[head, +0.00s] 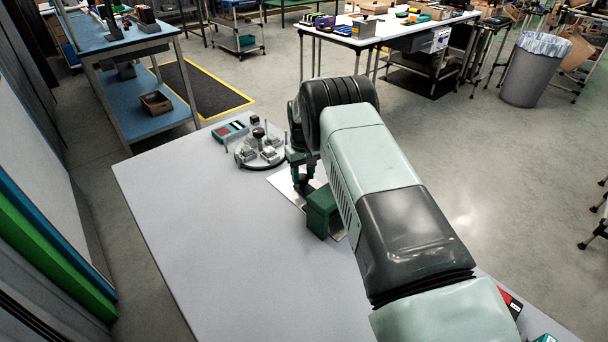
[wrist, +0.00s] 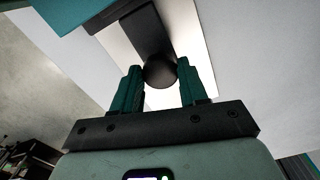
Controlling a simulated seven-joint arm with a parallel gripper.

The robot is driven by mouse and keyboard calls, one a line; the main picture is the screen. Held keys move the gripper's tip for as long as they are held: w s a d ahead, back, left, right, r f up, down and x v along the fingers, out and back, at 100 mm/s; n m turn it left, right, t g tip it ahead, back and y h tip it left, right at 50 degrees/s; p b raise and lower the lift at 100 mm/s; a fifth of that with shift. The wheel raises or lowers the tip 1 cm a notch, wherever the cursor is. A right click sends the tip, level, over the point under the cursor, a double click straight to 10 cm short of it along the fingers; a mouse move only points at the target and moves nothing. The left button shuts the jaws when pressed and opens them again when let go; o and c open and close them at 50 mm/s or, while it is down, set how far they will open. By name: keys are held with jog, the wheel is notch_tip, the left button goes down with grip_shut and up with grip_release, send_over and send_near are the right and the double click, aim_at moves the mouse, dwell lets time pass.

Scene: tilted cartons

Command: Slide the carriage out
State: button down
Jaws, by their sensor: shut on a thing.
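My gripper (wrist: 159,70) has its two teal fingers on either side of a dark round knob and is shut on it. The knob (wrist: 160,74) sits at the end of a dark bar (wrist: 148,34), which I take to be the carriage. The bar runs away over a pale plate (wrist: 196,42). In the head view my gripper (head: 303,184) points down over the plate (head: 283,184), beside a green block (head: 319,211). My arm and fingers hide the knob and most of the bar there. A teal surface (wrist: 70,13) shows at the wrist view's upper left.
A round grey fixture (head: 260,152) with several small blocks and a knob stands just left of my gripper. A teal and red tray (head: 230,132) lies behind it. The grey tabletop (head: 220,245) is clear at front left. A red and black item (head: 511,303) lies at right.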

jog(key=c, duration=0.6)
grip_release()
jog(key=shift+r, duration=0.1)
notch_tip(320, 180, up, 11)
jog(key=shift+f, duration=0.2)
